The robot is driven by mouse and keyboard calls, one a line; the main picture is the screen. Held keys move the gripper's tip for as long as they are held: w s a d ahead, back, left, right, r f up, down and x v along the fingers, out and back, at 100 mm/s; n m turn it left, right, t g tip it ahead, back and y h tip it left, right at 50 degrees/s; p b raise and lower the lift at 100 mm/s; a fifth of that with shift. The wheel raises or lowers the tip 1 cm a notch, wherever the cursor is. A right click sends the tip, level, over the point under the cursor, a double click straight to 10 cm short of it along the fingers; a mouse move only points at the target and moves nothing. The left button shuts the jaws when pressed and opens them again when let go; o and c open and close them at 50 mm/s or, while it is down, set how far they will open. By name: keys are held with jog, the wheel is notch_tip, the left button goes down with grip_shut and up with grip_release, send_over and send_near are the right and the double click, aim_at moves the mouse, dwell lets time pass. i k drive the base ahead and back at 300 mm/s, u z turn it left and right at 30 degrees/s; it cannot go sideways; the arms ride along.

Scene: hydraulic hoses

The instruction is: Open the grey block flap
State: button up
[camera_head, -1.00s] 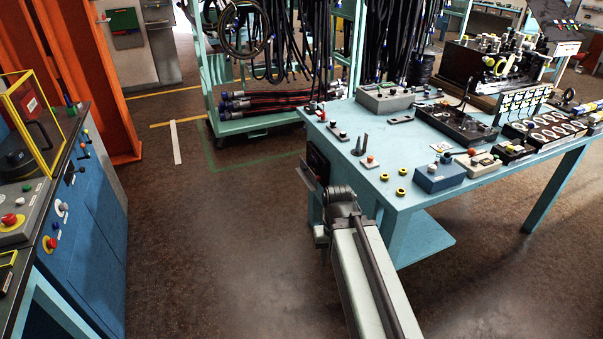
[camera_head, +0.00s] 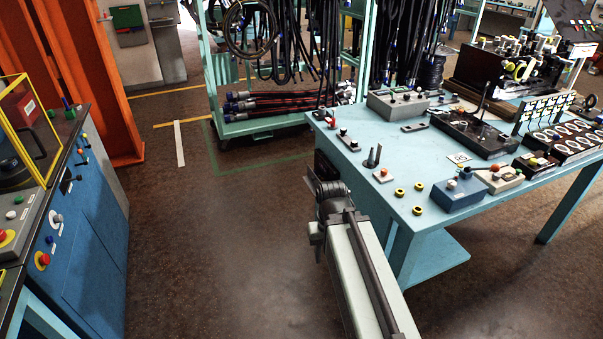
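A grey box (camera_head: 397,104) with small knobs on its top stands at the back left of the light blue table (camera_head: 385,138). A blue-grey block (camera_head: 459,191) with small knobs sits near the table's front edge. I cannot tell which of them is the grey block, and no flap can be made out. My gripper (camera_head: 312,180) is at the far end of my arm, beside the table's left front edge. It appears apart from both blocks. Its fingers are dark, small and seen from behind, so their opening is unclear.
A dark panel (camera_head: 326,170) is on the table's left side, close to my gripper. A hose rack (camera_head: 262,126) stands behind. A blue cabinet (camera_head: 95,220) is at the left. The brown floor (camera_head: 220,225) between cabinet and table is clear.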

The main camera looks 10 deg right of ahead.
aim_at(316, 182)
jog(key=u, duration=0.6)
jog(key=i, duration=1.7)
jog(key=u, duration=0.95)
jog(key=k, duration=0.7)
jog(key=u, duration=0.1)
jog(key=i, duration=0.9)
jog(key=z, duration=0.1)
